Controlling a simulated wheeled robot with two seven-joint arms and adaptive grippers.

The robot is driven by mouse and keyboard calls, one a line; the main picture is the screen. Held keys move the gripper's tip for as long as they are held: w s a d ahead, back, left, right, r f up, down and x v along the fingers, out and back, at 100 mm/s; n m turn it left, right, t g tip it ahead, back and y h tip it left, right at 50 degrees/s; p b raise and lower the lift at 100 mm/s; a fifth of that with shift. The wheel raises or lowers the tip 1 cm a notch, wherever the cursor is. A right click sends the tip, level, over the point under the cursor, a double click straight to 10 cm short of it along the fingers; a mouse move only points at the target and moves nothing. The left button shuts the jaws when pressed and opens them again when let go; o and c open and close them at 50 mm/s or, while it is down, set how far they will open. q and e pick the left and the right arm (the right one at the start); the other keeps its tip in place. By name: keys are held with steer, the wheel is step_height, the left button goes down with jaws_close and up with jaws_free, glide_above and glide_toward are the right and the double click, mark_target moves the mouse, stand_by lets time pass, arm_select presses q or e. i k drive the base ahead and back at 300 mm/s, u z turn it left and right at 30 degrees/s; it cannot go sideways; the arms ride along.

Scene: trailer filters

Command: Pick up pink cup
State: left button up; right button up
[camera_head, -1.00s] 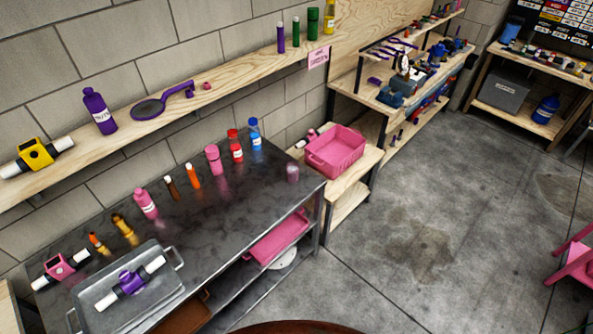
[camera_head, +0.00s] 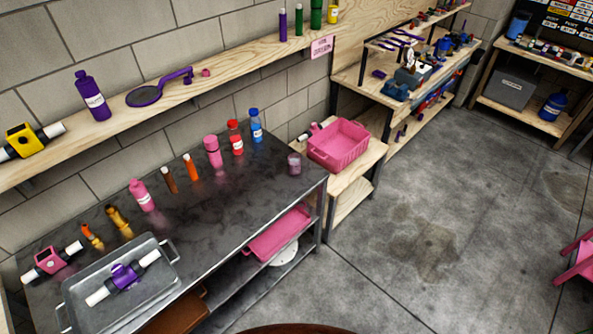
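A small, pinkish see-through cup (camera_head: 294,164) stands upright near the right end of the dark metal table (camera_head: 215,211). A pink lidded container (camera_head: 212,151) stands further left along the wall side, and a pink bottle (camera_head: 142,196) stands left of that. Neither of my grippers shows in the head view.
Red (camera_head: 235,138) and blue-capped (camera_head: 256,127) bottles stand behind the cup. A metal tray (camera_head: 122,307) holds a purple filter (camera_head: 124,277) at the table's left. A pink bin (camera_head: 338,145) sits on the wooden bench beyond.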

mark_target(294, 158)
steer(key=z, duration=1.95)
steer(key=i, duration=2.25)
steer(key=u, duration=1.45)
